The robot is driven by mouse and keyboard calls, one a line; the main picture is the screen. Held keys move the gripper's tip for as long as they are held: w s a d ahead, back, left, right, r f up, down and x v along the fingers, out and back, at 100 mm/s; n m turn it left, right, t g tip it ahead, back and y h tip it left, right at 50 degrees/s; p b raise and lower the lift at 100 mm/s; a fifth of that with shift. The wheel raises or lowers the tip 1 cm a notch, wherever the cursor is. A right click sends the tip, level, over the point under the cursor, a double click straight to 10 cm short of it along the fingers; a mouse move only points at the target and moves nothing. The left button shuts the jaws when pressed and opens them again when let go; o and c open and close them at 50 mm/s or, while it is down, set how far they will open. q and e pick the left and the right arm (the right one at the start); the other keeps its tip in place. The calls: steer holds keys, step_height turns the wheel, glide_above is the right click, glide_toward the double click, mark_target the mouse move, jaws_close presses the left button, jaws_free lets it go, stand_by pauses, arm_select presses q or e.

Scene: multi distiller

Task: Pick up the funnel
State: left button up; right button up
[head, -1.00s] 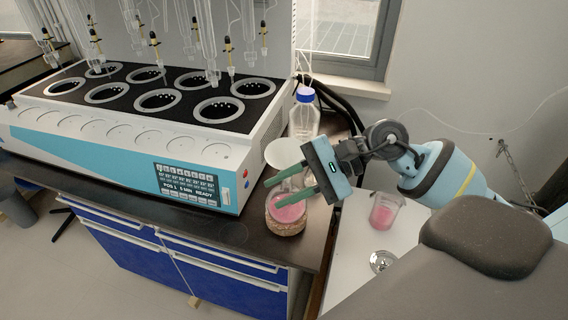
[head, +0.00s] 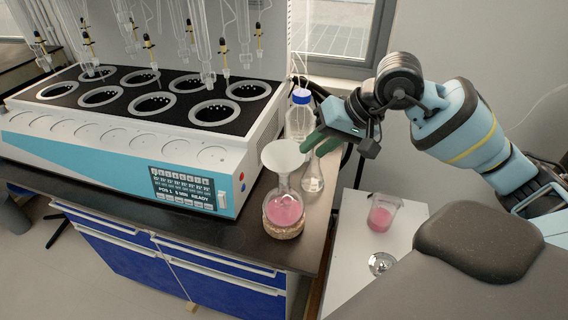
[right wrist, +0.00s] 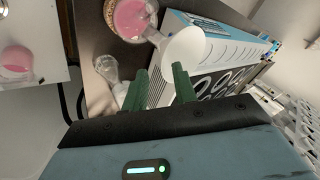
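The white funnel (head: 284,155) sits mouth up in the neck of a round flask (head: 284,209) holding pink liquid. The flask rests on a cork ring on the dark bench. In the right wrist view the funnel (right wrist: 184,47) shows just beyond the fingertips, with the flask (right wrist: 132,20) behind it. My right gripper (head: 308,143) is beside the funnel's right rim, at about rim height. Its green fingers (right wrist: 158,78) stand apart with nothing between them. Whether a finger touches the rim is unclear. My left gripper is not in view.
A blue-capped bottle (head: 299,118) and a clear flask (head: 312,178) stand close by the gripper. The distiller (head: 120,150) fills the left. A beaker of pink liquid (head: 382,213) stands on a white surface (head: 350,255) at right.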

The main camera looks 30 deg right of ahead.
mark_target(301, 156)
steer(key=shift+w+p+x, duration=0.25)
steer(key=shift+p+x, duration=0.4)
steer(key=shift+x, duration=1.7)
steer(key=shift+w+a, duration=0.1)
steer(key=shift+a, duration=0.1)
steer(key=shift+c, duration=0.2)
jaws_close()
